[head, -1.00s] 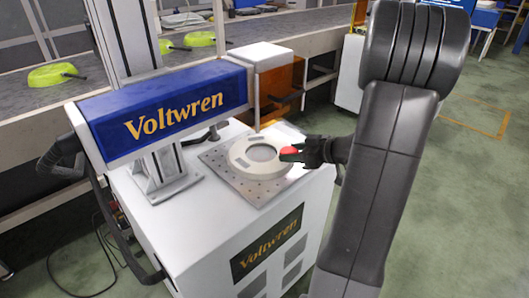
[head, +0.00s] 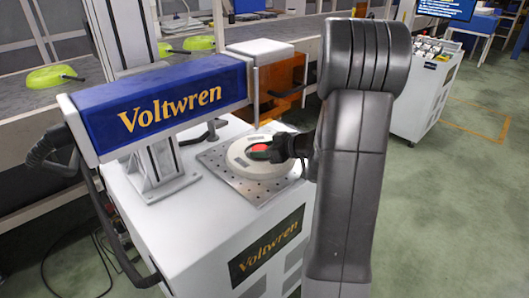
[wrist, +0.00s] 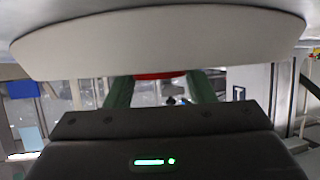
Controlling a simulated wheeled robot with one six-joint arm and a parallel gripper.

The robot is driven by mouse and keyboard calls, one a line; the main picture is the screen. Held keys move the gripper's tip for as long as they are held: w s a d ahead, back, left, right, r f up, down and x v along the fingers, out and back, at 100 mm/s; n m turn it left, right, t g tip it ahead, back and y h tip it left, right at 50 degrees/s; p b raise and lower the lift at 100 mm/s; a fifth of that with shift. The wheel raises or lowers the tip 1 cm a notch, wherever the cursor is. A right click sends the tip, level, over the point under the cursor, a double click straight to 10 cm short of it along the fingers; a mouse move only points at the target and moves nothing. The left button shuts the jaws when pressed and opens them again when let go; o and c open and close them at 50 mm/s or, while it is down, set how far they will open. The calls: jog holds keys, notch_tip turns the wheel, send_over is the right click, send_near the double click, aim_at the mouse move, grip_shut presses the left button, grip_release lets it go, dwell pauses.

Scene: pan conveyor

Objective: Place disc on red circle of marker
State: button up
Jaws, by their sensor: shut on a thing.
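The marker (head: 172,108) is a white machine with a blue Voltwren head. My gripper (head: 262,153), with green fingers, reaches in from the right over that centre. Whether the disc touches the surface below, I cannot tell. I cannot make out a separate red circle; the gripper and disc cover the centre.
The blue marker head overhangs to the left of my gripper. A conveyor (head: 110,85) with lime-green pans (head: 55,77) runs at the back. A white cart (head: 423,90) stands at the right, with open floor around it.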

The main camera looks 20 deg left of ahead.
jog(key=shift+s+d+f, duration=0.1)
jog(key=shift+s+f, duration=0.15)
jog(key=shift+f, duration=0.3)
jog(key=o, duration=1.1)
jog(key=shift+f, duration=0.15)
jog(key=p+v, duration=0.1)
jog(key=v, duration=0.2)
jog(key=r+p+v, duration=0.1)
jog(key=v, duration=0.3)
jog(key=p+v, duration=0.1)
jog(key=v, duration=0.3)
jog(key=shift+w+a+r, duration=0.2)
jog(key=shift+w+r, duration=0.05)
jog(key=shift+r, duration=0.05)
jog(key=shift+s+d+r+p, duration=0.15)
jog(key=shift+d+r+p, duration=0.15)
jog(key=shift+d, duration=0.3)
